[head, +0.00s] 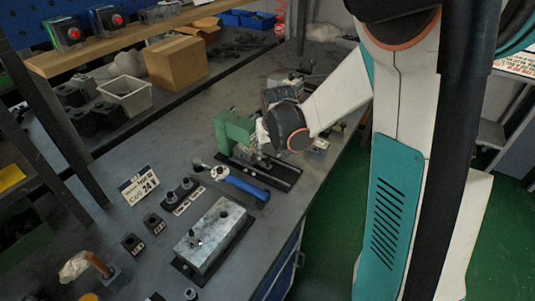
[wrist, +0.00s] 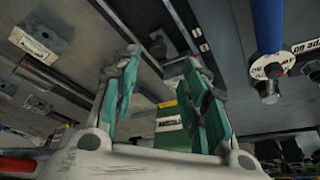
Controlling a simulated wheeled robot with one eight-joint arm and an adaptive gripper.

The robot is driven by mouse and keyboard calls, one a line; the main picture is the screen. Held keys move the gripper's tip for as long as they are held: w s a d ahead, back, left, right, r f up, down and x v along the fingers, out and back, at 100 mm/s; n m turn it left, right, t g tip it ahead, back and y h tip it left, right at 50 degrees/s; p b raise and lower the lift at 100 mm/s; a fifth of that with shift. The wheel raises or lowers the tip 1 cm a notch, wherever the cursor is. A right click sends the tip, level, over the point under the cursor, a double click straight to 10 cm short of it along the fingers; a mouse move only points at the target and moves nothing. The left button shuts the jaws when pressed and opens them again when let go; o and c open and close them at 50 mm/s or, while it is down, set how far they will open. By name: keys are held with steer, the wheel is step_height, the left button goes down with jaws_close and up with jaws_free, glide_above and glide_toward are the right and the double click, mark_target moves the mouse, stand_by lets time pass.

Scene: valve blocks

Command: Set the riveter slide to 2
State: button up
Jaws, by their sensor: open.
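The green block (head: 236,130), which looks like the riveter, stands on the bench at the back of a black rail base (head: 282,178). My gripper (head: 258,158) is low over this base, in front of the green block, and partly hides it. In the wrist view my gripper (wrist: 160,60) is open, with teal fingers apart. Green and yellow parts (wrist: 172,128) show between and beyond the fingers. A dark upright piece (wrist: 157,45) shows near the fingertips; I cannot tell whether it is the slide. The black rail (wrist: 188,22) carries pale marks, too small to read.
A blue handle (head: 248,188) with a round white dial lies just left of the base; it also shows in the wrist view (wrist: 268,28). A grey metal block (head: 213,236) and a number card (head: 138,186) are nearer. A cardboard box (head: 175,62) stands behind.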

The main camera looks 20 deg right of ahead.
steer(key=shift+v, duration=2.6)
steer(key=s+a+r+t, duration=0.1)
steer(key=s+a+r, duration=0.1)
steer(key=s, duration=0.5)
steer(key=s+a+r+n, duration=0.1)
steer(key=s+a+r, duration=0.2)
steer(key=s, duration=0.4)
steer(key=s+a+r+n+t, duration=0.1)
steer(key=s+a+r, duration=0.2)
steer(key=s, duration=0.5)
steer(key=shift+a+r+t+y, duration=0.2)
steer(key=shift+r+t+y, duration=0.15)
steer(key=shift+r, duration=0.35)
